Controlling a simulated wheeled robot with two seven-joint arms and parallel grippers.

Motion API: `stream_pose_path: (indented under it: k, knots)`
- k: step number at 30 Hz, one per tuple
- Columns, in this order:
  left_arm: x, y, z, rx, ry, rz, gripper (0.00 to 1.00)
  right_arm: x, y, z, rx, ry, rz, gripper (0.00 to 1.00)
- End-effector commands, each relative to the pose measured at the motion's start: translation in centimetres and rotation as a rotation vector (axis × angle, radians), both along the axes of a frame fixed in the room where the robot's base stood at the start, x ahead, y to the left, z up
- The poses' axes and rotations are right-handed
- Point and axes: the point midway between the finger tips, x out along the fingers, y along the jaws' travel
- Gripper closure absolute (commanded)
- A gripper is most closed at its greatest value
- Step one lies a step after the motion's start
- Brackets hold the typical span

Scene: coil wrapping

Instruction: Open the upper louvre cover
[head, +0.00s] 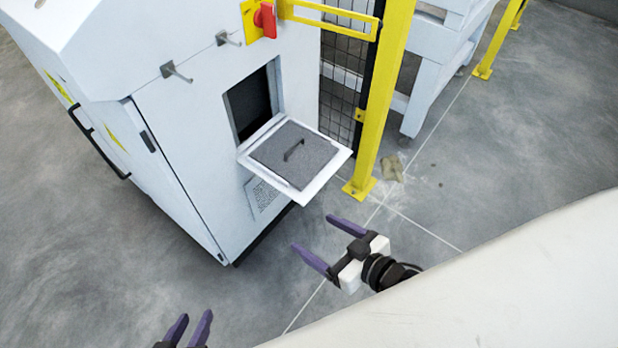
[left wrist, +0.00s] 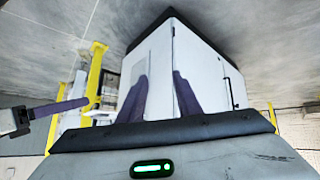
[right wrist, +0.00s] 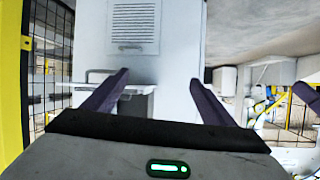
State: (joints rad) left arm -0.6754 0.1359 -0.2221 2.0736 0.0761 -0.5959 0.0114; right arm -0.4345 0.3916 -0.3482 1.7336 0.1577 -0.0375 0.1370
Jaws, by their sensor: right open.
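The upper louvre cover (head: 245,152) is swung down from the white cabinet and sticks out about level, with a dark opening (head: 254,104) behind it. A grey pad (head: 310,167) with a black handle lies on it. In the right wrist view the cover (right wrist: 135,89) shows edge-on, beyond my fingers. My right gripper (head: 327,245) is open and empty, in front of and below right of the cover, apart from it. My left gripper (head: 190,328) is open and empty at the bottom edge of the head view, away from the cabinet.
A lower louvred panel (head: 262,197) sits under the cover and also shows in the right wrist view (right wrist: 134,25). Two pegs (head: 176,73) stick out of the cabinet front. A yellow post (head: 382,110) and mesh fence stand right of the cabinet. The floor (head: 300,225) before it is clear.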

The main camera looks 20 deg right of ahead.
Motion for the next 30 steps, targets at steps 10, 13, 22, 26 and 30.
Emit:
stream_pose_path:
  k: [10, 13, 22, 26, 30]
  knots:
    - [0.6, -1.7, -6.8, -0.053, 0.008, -0.028, 0.69, 8.9, -9.1, -3.9, 0.086, -0.359, 0.112, 0.22]
    - [0.7, -1.9, -6.9, -0.058, 0.01, -0.032, 0.69, 9.6, -10.6, -3.2, 0.095, -0.401, 0.123, 0.22]
    - [0.9, -2.4, -7.3, -0.059, 0.029, -0.054, 0.69, 12.5, -9.5, -2.7, 0.104, -0.421, 0.126, 0.22]
    - [1.0, -2.8, -7.8, -0.054, 0.047, -0.075, 0.69, 14.7, -8.3, -2.7, 0.104, -0.422, 0.128, 0.22]
    - [1.1, -3.2, -8.2, -0.052, 0.065, -0.097, 0.69, 16.7, -7.1, -2.7, 0.103, -0.42, 0.127, 0.22]
